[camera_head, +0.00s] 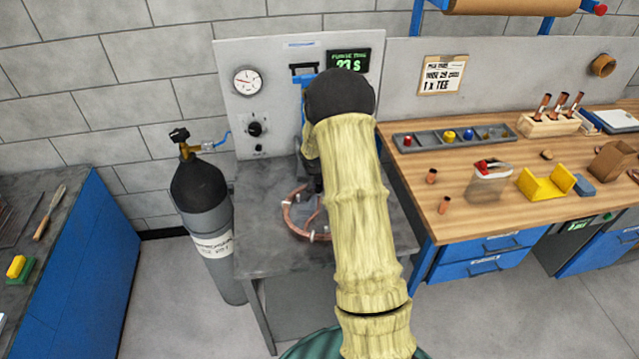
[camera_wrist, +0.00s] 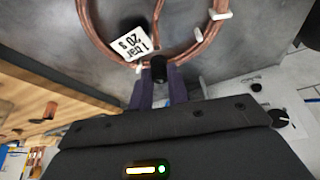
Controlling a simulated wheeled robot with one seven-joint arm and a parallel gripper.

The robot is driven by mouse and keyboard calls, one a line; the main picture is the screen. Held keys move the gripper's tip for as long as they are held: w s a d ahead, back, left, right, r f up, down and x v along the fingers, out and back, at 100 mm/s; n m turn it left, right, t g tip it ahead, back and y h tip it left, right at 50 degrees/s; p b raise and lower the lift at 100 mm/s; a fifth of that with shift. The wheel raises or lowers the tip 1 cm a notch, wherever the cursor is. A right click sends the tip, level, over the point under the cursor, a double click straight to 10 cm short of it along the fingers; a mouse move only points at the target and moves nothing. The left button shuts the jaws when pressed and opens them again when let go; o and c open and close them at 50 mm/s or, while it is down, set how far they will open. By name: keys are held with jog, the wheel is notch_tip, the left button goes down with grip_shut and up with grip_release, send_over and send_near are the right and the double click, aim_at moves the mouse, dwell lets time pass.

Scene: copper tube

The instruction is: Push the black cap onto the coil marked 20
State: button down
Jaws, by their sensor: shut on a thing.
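The copper coil (camera_wrist: 204,47) lies on the grey bench, with a white tag (camera_wrist: 134,38) reading "1 bar 20 s" at its left side in the wrist view. In the head view the coil (camera_head: 290,222) shows left of my arm, partly covered by it. The black cap (camera_wrist: 159,66) sits between the purple fingers of my gripper (camera_wrist: 160,80), which is shut on it. The cap is at the near edge of the coil, close to the tube. I cannot tell whether it touches or sits on a tube end. My arm hides the gripper and cap in the head view.
A panel (camera_head: 285,75) with a gauge and a green display stands behind the grey bench (camera_head: 262,180). A gas cylinder (camera_head: 205,215) stands to its left. A wooden workbench (camera_head: 415,170) with a parts tray (camera_head: 430,138) and a yellow holder (camera_head: 545,186) is on the right.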

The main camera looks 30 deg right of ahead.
jog(key=shift+f+b, duration=0.35)
jog(key=shift+f, duration=0.35)
jog(key=shift+w, duration=0.15)
jog(key=shift+a, duration=0.1)
jog(key=shift+s+d, duration=0.2)
jog(key=shift+a, duration=0.2)
jog(key=shift+d+b, duration=0.15)
jog(key=shift+b, duration=0.15)
dwell(0.7)
jog(key=shift+f+b, duration=0.95)
jog(key=shift+f, duration=0.15)
